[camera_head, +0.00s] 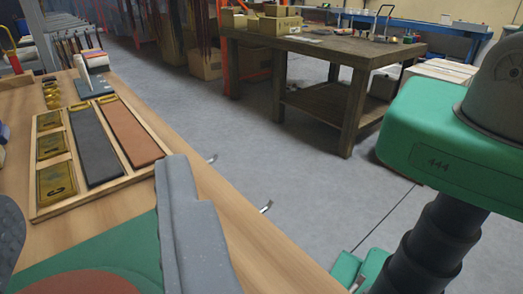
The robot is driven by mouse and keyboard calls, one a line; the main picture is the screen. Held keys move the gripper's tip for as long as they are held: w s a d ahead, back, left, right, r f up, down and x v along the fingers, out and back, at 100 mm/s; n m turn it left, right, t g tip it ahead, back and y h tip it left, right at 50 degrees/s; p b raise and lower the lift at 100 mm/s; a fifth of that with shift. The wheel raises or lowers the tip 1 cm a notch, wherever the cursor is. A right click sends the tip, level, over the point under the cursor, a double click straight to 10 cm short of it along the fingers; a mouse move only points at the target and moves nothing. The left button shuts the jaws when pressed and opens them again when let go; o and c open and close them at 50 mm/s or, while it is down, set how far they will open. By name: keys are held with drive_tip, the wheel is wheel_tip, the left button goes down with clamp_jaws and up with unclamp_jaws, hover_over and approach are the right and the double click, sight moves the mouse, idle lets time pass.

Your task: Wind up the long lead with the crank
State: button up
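No long lead and no crank can be made out for certain. A black plate with a pale upright post (82,68) stands on the wooden workbench (255,262) at the upper left; I cannot tell what it is. A grey stepped part (195,235) rises from the bottom edge over the bench and looks like part of my gripper. A dark rounded part (10,240) is cut off at the left edge. No fingertips show clearly, and I see nothing held.
A wooden tray (150,172) holds numbered brass plates, a dark strip and a reddish strip. A green surface with a brown disc (95,282) lies at the lower left. A heavy table (350,52) stands beyond clear grey floor (275,150). My green body is at right.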

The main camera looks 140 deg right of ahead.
drive_tip(key=s+p, duration=0.1)
drive_tip(key=p, duration=0.2)
drive_tip(key=s+a+p, duration=0.1)
drive_tip(key=s+p, duration=0.1)
drive_tip(key=shift+s+a+r+p, duration=0.2)
drive_tip(key=shift+s+p, duration=0.05)
drive_tip(key=shift+p, duration=0.15)
